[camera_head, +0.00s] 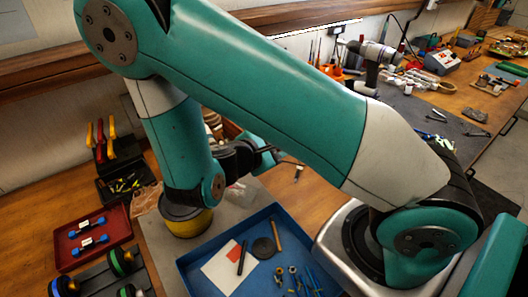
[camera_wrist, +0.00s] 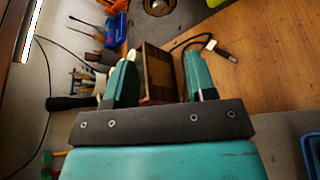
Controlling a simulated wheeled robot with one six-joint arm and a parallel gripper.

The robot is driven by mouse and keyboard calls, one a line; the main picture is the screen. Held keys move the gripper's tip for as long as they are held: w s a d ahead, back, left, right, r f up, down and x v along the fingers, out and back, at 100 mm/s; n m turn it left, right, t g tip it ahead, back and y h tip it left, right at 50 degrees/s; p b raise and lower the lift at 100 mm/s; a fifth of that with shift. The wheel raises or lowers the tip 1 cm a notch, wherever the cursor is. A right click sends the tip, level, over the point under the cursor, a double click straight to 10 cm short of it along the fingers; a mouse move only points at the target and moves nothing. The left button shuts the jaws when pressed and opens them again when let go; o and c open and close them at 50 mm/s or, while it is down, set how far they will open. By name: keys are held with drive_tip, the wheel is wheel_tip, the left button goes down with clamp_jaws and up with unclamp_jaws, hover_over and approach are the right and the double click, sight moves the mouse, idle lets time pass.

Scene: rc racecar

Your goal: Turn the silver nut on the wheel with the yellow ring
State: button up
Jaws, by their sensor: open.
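A racecar chassis (camera_head: 96,281) shows at the lower left of the head view, cut off by the bottom edge. Other wheels there have green and blue rings. My gripper (camera_wrist: 160,68) is open in the wrist view, with two teal fingers apart and nothing held between them. It points over the workbench, away from the car. The wrist view does not show the car.
A red tray (camera_head: 92,238) with blue dumbbell-shaped parts lies behind the car. A blue tray (camera_head: 200,258) with tools and small parts lies to its right. Pliers with red and yellow handles (camera_head: 100,140) stand at the left. A wooden box (camera_wrist: 158,72) appears beyond my fingers.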

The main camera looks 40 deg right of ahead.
drive_tip(key=shift+v, duration=2.3)
